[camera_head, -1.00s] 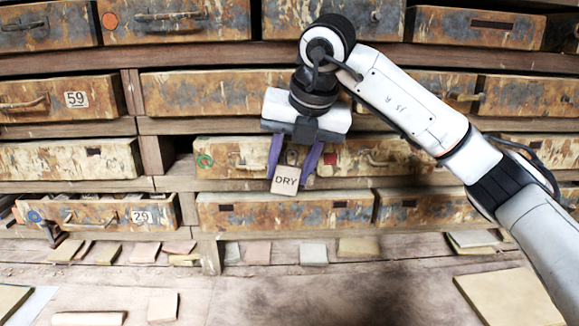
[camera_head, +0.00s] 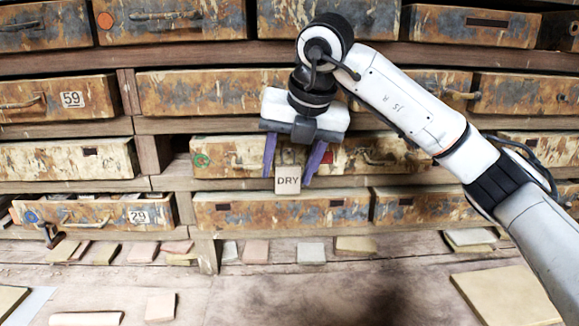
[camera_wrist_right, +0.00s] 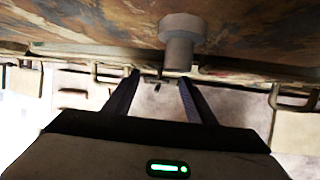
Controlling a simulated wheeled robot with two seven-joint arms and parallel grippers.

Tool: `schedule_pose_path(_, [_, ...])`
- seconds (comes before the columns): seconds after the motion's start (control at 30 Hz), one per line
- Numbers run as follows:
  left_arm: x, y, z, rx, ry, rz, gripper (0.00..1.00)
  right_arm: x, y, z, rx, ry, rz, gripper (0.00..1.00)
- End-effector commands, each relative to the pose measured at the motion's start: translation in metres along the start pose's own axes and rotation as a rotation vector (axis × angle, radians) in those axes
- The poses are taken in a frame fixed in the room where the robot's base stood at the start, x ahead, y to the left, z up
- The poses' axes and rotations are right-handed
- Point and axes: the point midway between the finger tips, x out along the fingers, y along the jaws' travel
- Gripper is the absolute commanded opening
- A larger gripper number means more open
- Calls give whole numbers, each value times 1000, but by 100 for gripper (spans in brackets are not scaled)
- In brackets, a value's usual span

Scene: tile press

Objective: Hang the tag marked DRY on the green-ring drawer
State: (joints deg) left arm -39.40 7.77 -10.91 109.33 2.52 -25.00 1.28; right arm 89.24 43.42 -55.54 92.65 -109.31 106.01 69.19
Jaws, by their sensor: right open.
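The tag marked DRY (camera_head: 288,180), a pale square, hangs upright in front of the lower edge of the green-ring drawer (camera_head: 240,153). A small grey part shows just above it, but I cannot tell how the two are joined. The green ring (camera_head: 201,160) is at that drawer's left end. My right gripper (camera_head: 289,180) is open, with one purple finger on each side of the tag and apart from it. In the right wrist view a grey peg (camera_wrist_right: 178,42) stands out from the drawer front, near the open fingers (camera_wrist_right: 158,80). My left gripper is not in view.
Rows of worn drawers fill the rack. The drawer with the blue ring (camera_head: 95,213) at lower left stands open with tiles in it. Several loose tiles lie on the bench below, including a large one (camera_head: 505,297) at right. The bench's middle is mostly clear.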

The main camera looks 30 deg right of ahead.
Motion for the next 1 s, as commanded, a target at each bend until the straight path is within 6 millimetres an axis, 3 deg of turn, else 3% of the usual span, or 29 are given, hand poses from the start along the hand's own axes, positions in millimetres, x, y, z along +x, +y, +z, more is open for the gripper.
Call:
schedule_pose_path(0.3, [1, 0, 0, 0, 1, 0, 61, -9, 6, 1, -4, -8, 19, 60])
schedule_pose_path(0.73, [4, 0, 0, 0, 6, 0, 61, -89, 1, 1, -2, -9, 14, 60])
schedule_pose_path(1.0, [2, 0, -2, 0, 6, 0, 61, -105, -2, 0, 0, -2, 5, 60])
